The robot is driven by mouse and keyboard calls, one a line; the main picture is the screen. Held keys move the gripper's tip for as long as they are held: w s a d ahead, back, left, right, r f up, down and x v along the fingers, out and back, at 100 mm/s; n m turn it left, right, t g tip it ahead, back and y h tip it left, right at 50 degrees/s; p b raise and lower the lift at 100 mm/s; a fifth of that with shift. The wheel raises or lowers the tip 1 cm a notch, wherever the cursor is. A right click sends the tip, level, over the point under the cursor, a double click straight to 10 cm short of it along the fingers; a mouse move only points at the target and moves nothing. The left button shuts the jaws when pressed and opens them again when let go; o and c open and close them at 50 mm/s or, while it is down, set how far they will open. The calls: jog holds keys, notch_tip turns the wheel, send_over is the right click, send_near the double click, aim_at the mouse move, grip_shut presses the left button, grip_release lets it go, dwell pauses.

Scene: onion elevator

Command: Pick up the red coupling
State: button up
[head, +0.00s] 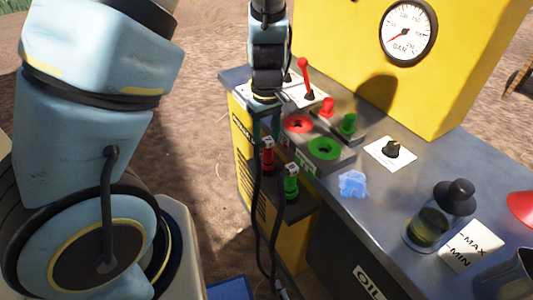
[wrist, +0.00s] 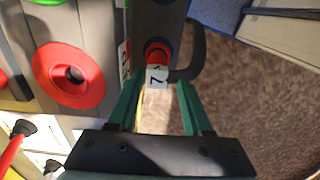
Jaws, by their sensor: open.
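The red coupling (head: 268,158) stands upright in a holder on the front side of the yellow machine, left of the green coupling (head: 291,186). In the wrist view the red coupling (wrist: 157,52) shows end-on, with a white tag marked 7 (wrist: 157,76) in front of it. My gripper (head: 266,136) is just above the red coupling in the head view. In the wrist view my gripper (wrist: 157,90) is open, its two green fingers apart with the coupling and tag seen between and beyond their tips. Whether the fingers touch the coupling cannot be told.
A red socket (head: 299,124) and a green socket (head: 323,149) sit on the raised block beside the couplings. A red lever (head: 306,75) and small red and green knobs rise behind. Black hoses (head: 257,215) hang below the couplings. Bare ground lies left of the machine.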

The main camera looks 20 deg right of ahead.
aim_at(268, 152)
jog(key=shift+d+f+p, duration=0.2)
jog(key=shift+f+p, duration=0.15)
jog(key=shift+f, duration=2.45)
grip_shut()
